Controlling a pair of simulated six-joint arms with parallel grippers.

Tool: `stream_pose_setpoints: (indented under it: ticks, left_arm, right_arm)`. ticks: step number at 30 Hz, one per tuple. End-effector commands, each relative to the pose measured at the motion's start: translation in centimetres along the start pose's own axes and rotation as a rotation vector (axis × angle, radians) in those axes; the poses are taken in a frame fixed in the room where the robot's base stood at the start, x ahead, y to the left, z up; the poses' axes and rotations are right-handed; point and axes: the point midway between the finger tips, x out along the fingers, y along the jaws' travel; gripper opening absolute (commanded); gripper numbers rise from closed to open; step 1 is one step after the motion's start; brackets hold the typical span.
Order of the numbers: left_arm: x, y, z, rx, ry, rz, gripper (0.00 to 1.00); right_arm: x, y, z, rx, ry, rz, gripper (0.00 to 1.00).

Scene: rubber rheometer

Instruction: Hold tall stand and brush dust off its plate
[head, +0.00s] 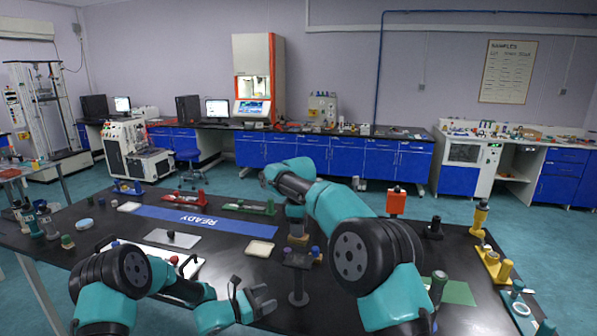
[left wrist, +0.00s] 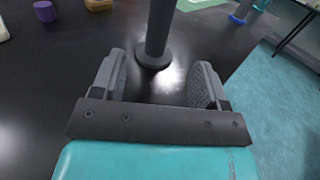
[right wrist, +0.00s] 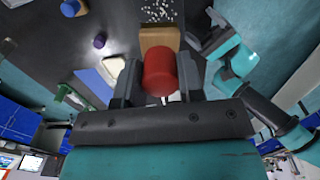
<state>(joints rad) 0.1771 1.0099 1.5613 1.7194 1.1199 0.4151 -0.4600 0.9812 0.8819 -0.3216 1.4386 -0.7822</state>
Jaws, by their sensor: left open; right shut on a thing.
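The tall stand (head: 298,287) is upright on the black table, with a dark flat plate (head: 299,261) on top. In the right wrist view, white dust specks lie on the plate (right wrist: 179,18). My left gripper (head: 262,299) is open, low beside the stand. In the left wrist view, the stand's post (left wrist: 160,28) and round base stand just beyond the open fingers (left wrist: 158,80). My right gripper (head: 297,214) is shut on the brush, whose red handle (right wrist: 159,72) is between its fingers. The wooden brush head (head: 298,240) is near the plate; contact cannot be told.
A blue READY strip (head: 190,220), a beige pad (head: 259,248) and a grey plate (head: 172,239) lie left of the stand. A green mat (head: 457,292) and yellow pieces (head: 494,265) lie right. Bare table surrounds the stand's base.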

Motion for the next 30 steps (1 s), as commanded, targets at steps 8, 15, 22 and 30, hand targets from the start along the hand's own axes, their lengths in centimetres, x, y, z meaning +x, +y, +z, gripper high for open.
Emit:
stream_pose_setpoints:
  ticks: [8, 15, 22, 30]
  left_arm:
    - [0.2, 0.0, 0.0, 0.001, 0.002, -0.002, 0.68]
    - [1.8, -0.1, 0.0, 0.003, 0.003, -0.003, 0.68]
    - [4.4, -0.1, -0.1, 0.003, 0.003, -0.004, 0.68]
    - [7.5, -0.1, -0.1, 0.002, 0.003, -0.003, 0.68]
  right_arm:
    - [0.0, 0.0, 0.0, 0.001, 0.0, 0.0, 0.16]
    - [0.0, 0.0, 0.0, 0.001, 0.0, 0.0, 0.16]
    - [0.0, 0.0, 0.0, 0.002, 0.0, 0.0, 0.16]
    - [0.0, 0.0, 0.0, 0.002, 0.0, 0.0, 0.16]
